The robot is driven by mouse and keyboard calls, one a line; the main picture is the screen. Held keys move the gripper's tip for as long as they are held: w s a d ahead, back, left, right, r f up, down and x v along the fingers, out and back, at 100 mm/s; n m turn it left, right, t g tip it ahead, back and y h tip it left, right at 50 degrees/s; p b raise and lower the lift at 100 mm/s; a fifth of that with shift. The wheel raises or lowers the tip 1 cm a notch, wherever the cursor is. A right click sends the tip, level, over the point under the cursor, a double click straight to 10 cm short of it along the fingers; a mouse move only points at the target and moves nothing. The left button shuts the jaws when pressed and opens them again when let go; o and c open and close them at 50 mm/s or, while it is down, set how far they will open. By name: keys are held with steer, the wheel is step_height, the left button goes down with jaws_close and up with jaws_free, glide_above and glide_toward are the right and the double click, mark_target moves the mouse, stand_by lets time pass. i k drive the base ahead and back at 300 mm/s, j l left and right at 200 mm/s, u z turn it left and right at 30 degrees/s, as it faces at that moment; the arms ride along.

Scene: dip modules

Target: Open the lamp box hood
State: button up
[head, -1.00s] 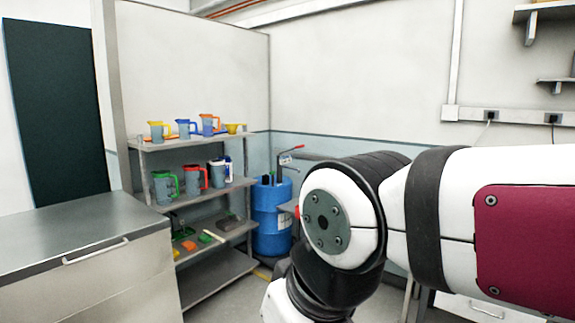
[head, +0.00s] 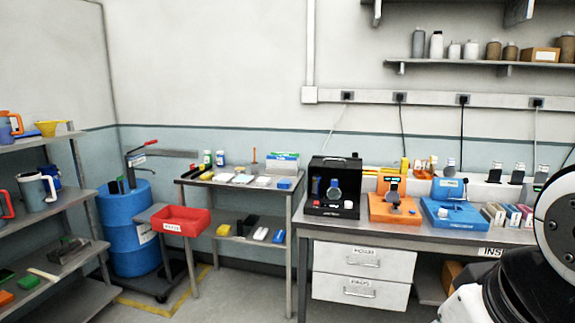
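A black box that looks like the lamp box (head: 322,209) stands on the left end of the workbench in the head view. Its front is open towards me, and a round blue-grey item and other small items show inside. Its dark top panel (head: 336,163) is the part that may be the hood; at this distance I cannot tell how it sits. My gripper is out of view. Only part of my white and black arm shows at the right edge, apart from the box.
An orange device (head: 393,207) and a blue device (head: 450,214) stand right of the box on the bench (head: 330,229). A small side table (head: 240,183), a red bin (head: 184,221) and a blue drum (head: 133,232) are to the left. Floor shows in front of the side table.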

mark_target(340, 164)
steer(key=i+z, duration=0.15)
steer(key=i, duration=0.15)
steer(key=i+j, duration=0.15)
steer(key=i, duration=0.5)
steer(key=i+j, duration=0.15)
steer(key=i, duration=0.55)
steer(key=i+j, duration=0.15)
steer(key=i, duration=0.5)
steer(key=i+j+u, duration=0.1)
steer(key=i, duration=0.55)
